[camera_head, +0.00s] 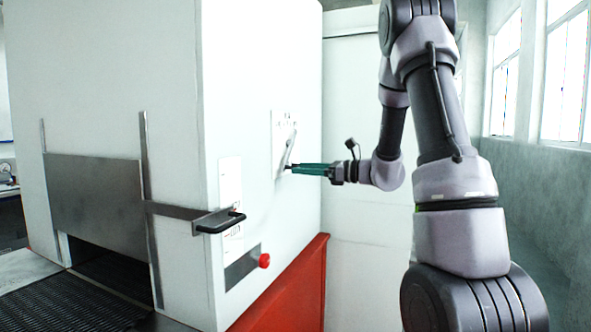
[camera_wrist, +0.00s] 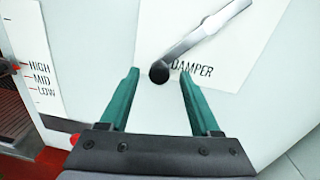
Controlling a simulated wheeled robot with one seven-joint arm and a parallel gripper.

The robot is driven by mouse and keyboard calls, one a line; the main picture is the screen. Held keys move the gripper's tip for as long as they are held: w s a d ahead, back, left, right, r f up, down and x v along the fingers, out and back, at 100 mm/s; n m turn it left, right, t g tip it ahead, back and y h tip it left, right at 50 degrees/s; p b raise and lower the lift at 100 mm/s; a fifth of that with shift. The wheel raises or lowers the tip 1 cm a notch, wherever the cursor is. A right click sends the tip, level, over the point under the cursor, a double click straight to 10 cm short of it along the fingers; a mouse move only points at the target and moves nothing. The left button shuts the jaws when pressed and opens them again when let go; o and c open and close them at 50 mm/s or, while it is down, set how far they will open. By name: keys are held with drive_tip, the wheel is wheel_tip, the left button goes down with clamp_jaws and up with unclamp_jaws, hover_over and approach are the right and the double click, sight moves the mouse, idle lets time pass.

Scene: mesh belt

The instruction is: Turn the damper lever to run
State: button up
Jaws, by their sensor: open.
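The damper lever (camera_wrist: 207,32) is a grey metal bar on a white plate (camera_wrist: 150,30) marked DAMPER. In the wrist view it slants up and to the right from a dark round end (camera_wrist: 159,72). It also shows in the head view (camera_head: 289,150), on the side of the white cabinet, tilted a little from upright. My gripper (camera_wrist: 158,73) is open, with its green fingers on either side of the dark round end. In the head view my gripper (camera_head: 288,168) reaches the lever's lower part from the right. I cannot tell whether the fingers touch anything. No run mark is readable.
The white cabinet (camera_head: 262,70) stands over a red base (camera_head: 300,285). A black-handled lever (camera_head: 220,221) sticks out at its front corner, above a red button (camera_head: 264,260). A HIGH, MID, LOW scale (camera_wrist: 42,78) is at left. A mesh belt (camera_head: 65,305) runs into the opening.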

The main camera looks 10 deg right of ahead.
drive_tip(key=shift+x, duration=1.5)
clamp_jaws()
idle(0.4)
